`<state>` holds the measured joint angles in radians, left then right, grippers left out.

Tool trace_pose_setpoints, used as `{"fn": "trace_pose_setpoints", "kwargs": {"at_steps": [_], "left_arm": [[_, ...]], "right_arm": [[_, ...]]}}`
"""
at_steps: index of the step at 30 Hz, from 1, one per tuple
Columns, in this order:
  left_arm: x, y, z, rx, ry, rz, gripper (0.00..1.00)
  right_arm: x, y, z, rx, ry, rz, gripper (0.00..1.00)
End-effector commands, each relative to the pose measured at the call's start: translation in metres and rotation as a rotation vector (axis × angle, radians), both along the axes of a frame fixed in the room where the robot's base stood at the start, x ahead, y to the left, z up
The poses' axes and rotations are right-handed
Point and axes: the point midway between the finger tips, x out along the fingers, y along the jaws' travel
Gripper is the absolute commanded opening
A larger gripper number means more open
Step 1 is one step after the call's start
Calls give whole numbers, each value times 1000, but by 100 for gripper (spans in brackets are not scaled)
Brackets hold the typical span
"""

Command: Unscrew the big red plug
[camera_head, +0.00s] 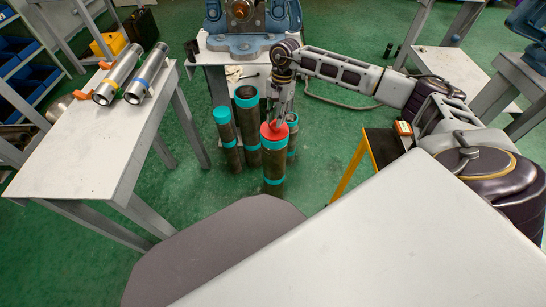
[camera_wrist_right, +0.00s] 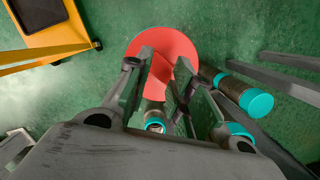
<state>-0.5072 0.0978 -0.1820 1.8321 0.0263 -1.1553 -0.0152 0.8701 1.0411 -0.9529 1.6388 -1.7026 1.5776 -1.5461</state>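The big red plug (camera_head: 267,133) caps the top of an upright dark pipe with teal bands (camera_head: 273,175) standing on the floor in the head view. In the right wrist view the plug (camera_wrist_right: 185,45) is a wide red disc beyond the fingertips. My right gripper (camera_head: 275,120) points down at the plug, right over its top. In the right wrist view its two fingers (camera_wrist_right: 166,68) are apart, with red showing between them. Whether they touch the plug cannot be told. My left gripper is not in view.
Several other teal-banded pipes (camera_head: 247,125) stand close behind and beside the plugged one. A blue vise (camera_head: 243,45) sits on a stand behind. A white table (camera_head: 80,150) at left holds two metal tubes (camera_head: 120,72). Green floor is open around the pipes.

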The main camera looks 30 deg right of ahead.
Motion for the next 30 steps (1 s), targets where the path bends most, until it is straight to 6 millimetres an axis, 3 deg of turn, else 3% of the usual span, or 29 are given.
{"fn": "trace_pose_setpoints", "kwargs": {"at_steps": [8, 30], "left_arm": [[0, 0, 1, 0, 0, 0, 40], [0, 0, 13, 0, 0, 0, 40]], "right_arm": [[0, 0, 0, 0, 0, -20, 23], [-2, 2, 0, 0, -1, -399, 23]]}}
